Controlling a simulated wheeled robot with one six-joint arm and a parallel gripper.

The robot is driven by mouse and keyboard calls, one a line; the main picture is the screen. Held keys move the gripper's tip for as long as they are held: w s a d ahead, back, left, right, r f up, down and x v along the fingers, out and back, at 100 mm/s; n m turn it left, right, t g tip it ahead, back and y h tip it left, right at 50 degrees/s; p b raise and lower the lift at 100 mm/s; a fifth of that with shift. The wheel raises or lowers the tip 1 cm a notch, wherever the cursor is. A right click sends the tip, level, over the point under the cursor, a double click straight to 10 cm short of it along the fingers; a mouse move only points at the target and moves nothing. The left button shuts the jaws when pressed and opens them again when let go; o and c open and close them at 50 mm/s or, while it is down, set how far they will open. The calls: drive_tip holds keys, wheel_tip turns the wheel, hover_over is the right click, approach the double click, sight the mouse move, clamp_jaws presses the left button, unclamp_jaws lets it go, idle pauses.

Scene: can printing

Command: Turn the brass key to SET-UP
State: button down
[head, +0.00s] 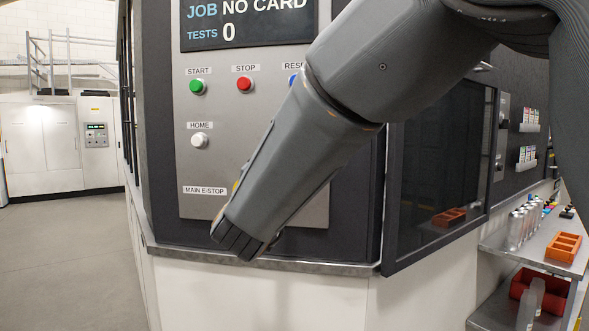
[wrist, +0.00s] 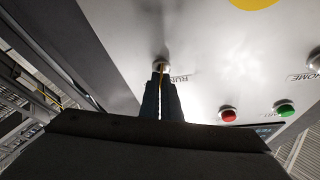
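The brass key (wrist: 162,70) shows as a thin yellow strip in a round silver lock on the grey panel in the wrist view. My gripper (wrist: 162,84) has its two dark fingers close together, one on each side of the strip, and looks shut on it. A RUN label, upside down, is partly visible right beside the lock. No SET-UP label shows, and I cannot tell which way the key points. In the head view my gripper (head: 240,243) is low in front of the panel, and my arm hides the key.
The panel (head: 222,160) carries a green START button (head: 197,86), a red STOP button (head: 244,84), a white HOME button (head: 200,141) and a MAIN E-STOP label. A metal ledge (head: 190,252) runs below it. A dark-windowed door (head: 440,165) stands at the right.

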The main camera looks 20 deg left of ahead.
drive_tip(key=shift+m+h+b, duration=0.45)
drive_tip(key=shift+m+h, duration=0.05)
drive_tip(key=shift+m, duration=0.5)
drive_tip(key=shift+m+g, duration=0.3)
drive_tip(key=c, duration=2)
unclamp_jaws()
drive_tip(key=shift+s+a, duration=0.1)
drive_tip(key=b+v, duration=0.2)
drive_tip(key=v, duration=0.5)
drive_tip(key=shift+s+f, duration=0.15)
drive_tip(key=shift+s, duration=0.1)
